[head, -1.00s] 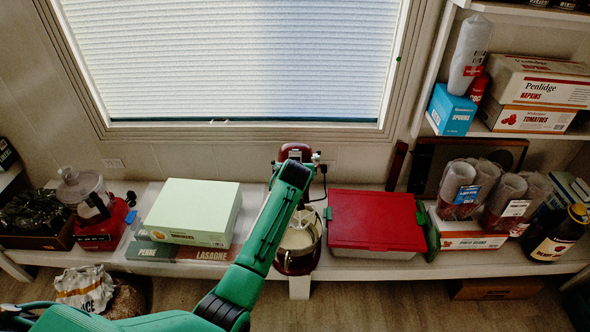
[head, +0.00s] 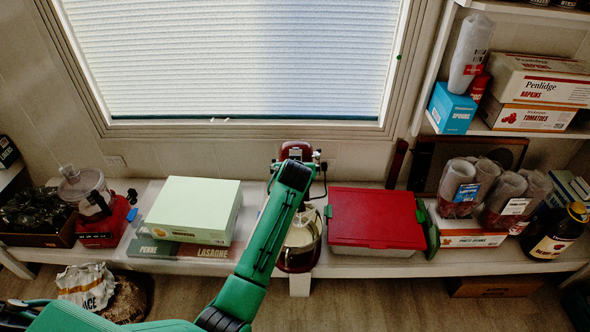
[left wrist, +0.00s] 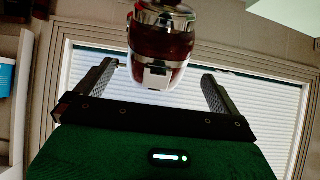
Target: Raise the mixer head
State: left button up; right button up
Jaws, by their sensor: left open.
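The stand mixer has a dark red head (head: 296,151) that shows past the end of my left arm in the head view. Its bowl (head: 303,240) shows beside and below my arm, partly covered by it. In the left wrist view, the red mixer head with a silver band (left wrist: 163,45) appears between and beyond my fingers. My left gripper (left wrist: 160,78) is open, with its two fingers wide apart and nothing gripped. I cannot tell whether a finger touches the mixer. My right gripper is out of view.
A red-lidded box (head: 376,218) stands close to the mixer's right. A pale green box (head: 193,210) lies on pasta boxes to its left. A red food processor (head: 103,224) stands farther left. A window with a blind (head: 240,60) is behind the shelf (head: 350,268).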

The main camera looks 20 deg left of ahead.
pick_arm(q)
jog(key=v, duration=0.9)
jog(key=shift+s+r+p, duration=0.2)
jog(key=shift+p, duration=0.15)
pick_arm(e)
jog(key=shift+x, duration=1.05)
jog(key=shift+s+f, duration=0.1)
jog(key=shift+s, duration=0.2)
